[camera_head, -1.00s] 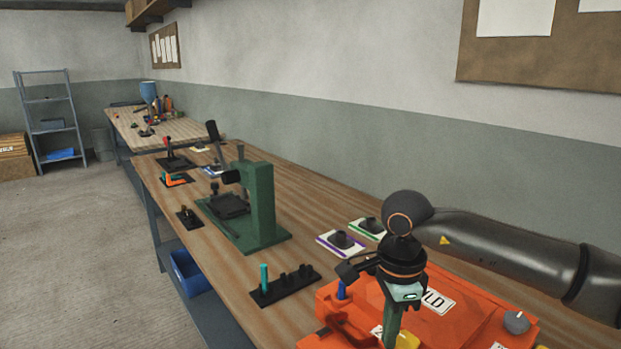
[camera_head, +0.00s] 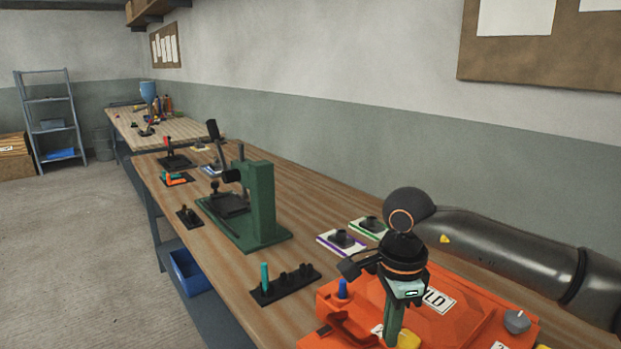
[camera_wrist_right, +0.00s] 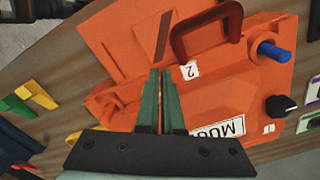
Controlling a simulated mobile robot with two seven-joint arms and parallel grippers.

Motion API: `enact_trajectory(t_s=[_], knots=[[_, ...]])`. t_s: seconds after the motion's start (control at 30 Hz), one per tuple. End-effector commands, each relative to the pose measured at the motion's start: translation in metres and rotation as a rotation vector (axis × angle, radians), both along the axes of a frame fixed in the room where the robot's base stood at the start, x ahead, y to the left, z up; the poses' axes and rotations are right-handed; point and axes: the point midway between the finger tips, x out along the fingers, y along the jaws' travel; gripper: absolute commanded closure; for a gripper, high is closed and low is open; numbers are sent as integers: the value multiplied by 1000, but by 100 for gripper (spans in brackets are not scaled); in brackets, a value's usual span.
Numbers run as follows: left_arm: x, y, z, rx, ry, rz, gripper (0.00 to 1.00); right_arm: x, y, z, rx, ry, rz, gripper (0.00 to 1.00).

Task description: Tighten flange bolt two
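The orange mould (camera_head: 455,318) with a "MOULD" plate lies at the front right of the bench and also fills much of the right wrist view (camera_wrist_right: 215,100). My right gripper (camera_head: 393,335) points down over its near left part. In the right wrist view its green fingers (camera_wrist_right: 161,75) are almost together. I see nothing clearly held between them. A label "2" (camera_wrist_right: 190,70) is just beyond the fingertips. Flange bolt two itself cannot be made out; the fingers may hide it. A blue-topped peg (camera_head: 342,289) stands on the mould. My left gripper is out of view.
A black rack (camera_head: 287,285) with a teal peg stands left of the mould. A green press (camera_head: 258,205) is farther back. Cards with dark blocks (camera_head: 342,242) lie behind the mould. A dark knob (camera_wrist_right: 281,106) sticks up on the mould. Bare bench shows between rack and press.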

Motion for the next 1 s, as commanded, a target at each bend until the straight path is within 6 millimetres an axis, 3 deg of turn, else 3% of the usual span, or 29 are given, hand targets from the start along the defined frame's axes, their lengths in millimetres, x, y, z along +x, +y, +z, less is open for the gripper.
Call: enact_trajectory(t_s=[0.53, 1.0], knots=[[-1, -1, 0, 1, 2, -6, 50, 1, 5, 3, -6, -4, -7, 100], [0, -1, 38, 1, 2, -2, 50, 0, 7, 57, -2, -2, -4, 100]])
